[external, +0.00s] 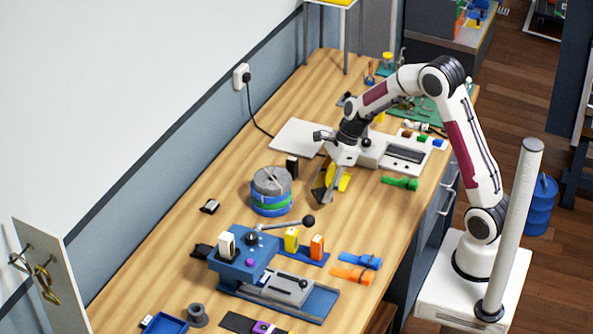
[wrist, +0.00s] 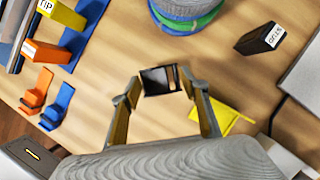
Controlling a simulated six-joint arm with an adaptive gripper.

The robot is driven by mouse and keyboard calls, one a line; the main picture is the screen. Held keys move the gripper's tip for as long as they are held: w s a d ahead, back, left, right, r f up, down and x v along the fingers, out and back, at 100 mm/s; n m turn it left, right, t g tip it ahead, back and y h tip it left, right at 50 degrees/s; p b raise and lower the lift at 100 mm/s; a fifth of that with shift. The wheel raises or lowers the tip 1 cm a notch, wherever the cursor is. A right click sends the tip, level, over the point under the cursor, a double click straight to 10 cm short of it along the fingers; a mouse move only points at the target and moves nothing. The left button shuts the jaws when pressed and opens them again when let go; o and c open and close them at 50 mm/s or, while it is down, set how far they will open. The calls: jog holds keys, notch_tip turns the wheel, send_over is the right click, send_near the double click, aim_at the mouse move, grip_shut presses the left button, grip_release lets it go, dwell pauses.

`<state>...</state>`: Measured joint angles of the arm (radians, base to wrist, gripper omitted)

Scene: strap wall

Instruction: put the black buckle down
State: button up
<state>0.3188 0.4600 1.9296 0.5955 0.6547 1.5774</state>
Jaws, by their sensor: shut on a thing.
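My gripper (external: 325,197) is low over the bench, just right of the round strap stack, with its fingers pointing down. In the wrist view, the two fingertips (wrist: 161,84) are shut on the black buckle (wrist: 160,80), a small dark piece with a lighter metallic edge, held between them. In the external view the held buckle is hard to make out against the fingers. Whether it touches the bench top I cannot tell.
The grey, blue and green strap stack (external: 271,192) stands close by on the left, with a black labelled block (external: 292,166) behind it. A yellow piece (wrist: 222,119) lies beside the fingers. A blue lever fixture (external: 245,264) stands in front. Bare wood lies around the gripper.

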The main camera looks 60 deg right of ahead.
jog(key=shift+f, duration=0.1)
jog(key=shift+f, duration=1.8)
jog(key=shift+f, duration=0.1)
jog(key=o, duration=1.2)
jog(key=shift+c, duration=0.2)
jog(key=v, duration=1.2)
